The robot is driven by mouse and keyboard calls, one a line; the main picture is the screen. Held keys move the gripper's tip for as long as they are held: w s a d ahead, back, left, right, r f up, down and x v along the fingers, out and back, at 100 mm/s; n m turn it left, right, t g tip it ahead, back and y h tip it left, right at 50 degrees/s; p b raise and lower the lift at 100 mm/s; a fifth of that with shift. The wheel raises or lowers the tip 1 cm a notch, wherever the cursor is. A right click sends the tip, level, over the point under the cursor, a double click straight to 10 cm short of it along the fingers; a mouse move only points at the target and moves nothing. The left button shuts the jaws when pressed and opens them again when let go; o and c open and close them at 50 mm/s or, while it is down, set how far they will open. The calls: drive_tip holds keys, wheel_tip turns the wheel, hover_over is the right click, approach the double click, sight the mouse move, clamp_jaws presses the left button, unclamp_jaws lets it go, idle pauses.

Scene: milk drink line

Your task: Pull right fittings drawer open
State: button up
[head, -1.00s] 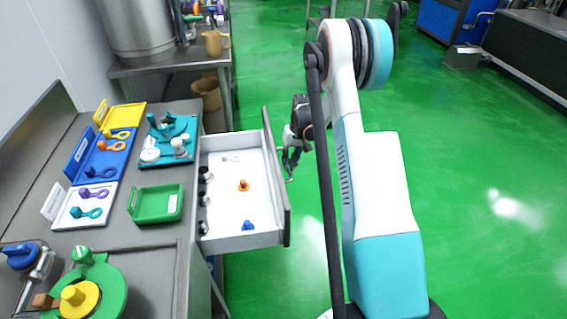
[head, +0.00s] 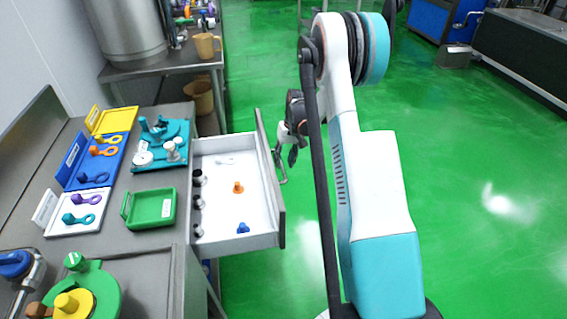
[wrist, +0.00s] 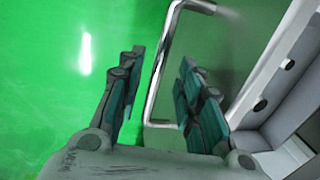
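The fittings drawer (head: 232,210) is pulled out from the counter's right side, with its white inside exposed. Its front panel (head: 268,178) stands well clear of the counter. The metal bar handle (wrist: 157,75) is on the front panel's outer side; it also shows in the head view (head: 281,170). My gripper (wrist: 160,90) has its two fingers apart, with the handle bar between them and visible gaps on both sides. In the head view my gripper (head: 292,156) is just outside the drawer front, partly behind my arm.
The drawer holds an orange fitting (head: 238,187), a blue fitting (head: 243,228) and several dark round pieces along its left side. Coloured trays and a green tray (head: 152,208) sit on the counter (head: 150,250). Green floor (head: 470,190) to the right is clear.

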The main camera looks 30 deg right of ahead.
wheel_tip(320, 180, up, 10)
drive_tip(key=d, duration=0.1)
drive_tip(key=shift+s+d+f, duration=0.15)
drive_tip(key=shift+s+d, duration=0.2)
drive_tip(key=s+a+r+n+t+h, duration=0.1)
drive_tip(key=s+a+r+n, duration=0.1)
drive_tip(key=s+a+r, duration=0.5)
drive_tip(key=s+a+r+n+t+h, duration=0.1)
drive_tip(key=s+a+r, duration=0.1)
drive_tip(key=a+r, duration=0.8)
drive_tip(key=s+a+r+t, duration=0.1)
drive_tip(key=s+a+t, duration=0.1)
drive_tip(key=s+a, duration=0.3)
drive_tip(key=s+a+r+n+t, duration=0.1)
drive_tip(key=s+a, duration=0.5)
drive_tip(key=s, duration=0.7)
drive_tip(key=shift+s+t, duration=0.4)
drive_tip(key=shift+t, duration=0.3)
